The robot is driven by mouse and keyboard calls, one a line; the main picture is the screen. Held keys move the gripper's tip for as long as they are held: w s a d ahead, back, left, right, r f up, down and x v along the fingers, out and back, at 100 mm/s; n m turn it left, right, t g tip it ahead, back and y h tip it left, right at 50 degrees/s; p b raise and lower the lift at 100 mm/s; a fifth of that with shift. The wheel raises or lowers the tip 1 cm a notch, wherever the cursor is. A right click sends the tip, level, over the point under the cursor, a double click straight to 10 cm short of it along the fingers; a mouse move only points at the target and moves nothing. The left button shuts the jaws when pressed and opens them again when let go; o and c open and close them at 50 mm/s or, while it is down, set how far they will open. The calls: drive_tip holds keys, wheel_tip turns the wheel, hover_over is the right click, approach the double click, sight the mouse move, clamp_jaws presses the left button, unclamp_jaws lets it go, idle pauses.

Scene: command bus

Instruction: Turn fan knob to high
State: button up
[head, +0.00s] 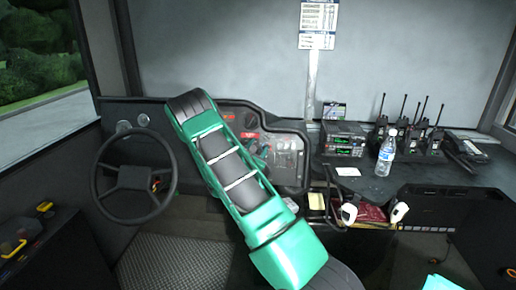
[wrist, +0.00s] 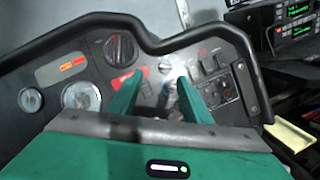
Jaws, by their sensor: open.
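The dashboard panel (head: 287,142) is right of the steering wheel in the head view, partly hidden by my green arm. The labels are too small to read, so I cannot tell which is the fan knob. My gripper (wrist: 160,82) is open, its two green fingers pointing at the panel. The large knob lies left of and above the fingers.
Gauges (wrist: 82,95) and a red label are on the panel's left; switches (wrist: 222,85) are on its right. A raised black rim borders the panel's top. The steering wheel (head: 135,178) stands left. Radios (head: 344,141) and a water bottle (head: 386,153) stand on the right shelf.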

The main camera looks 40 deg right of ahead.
drive_tip(key=shift+v, duration=2.35)
drive_tip(key=shift+a, duration=0.1)
drive_tip(key=v, duration=1)
drive_tip(key=shift+a, duration=0.35)
drive_tip(key=shift+s, duration=0.1)
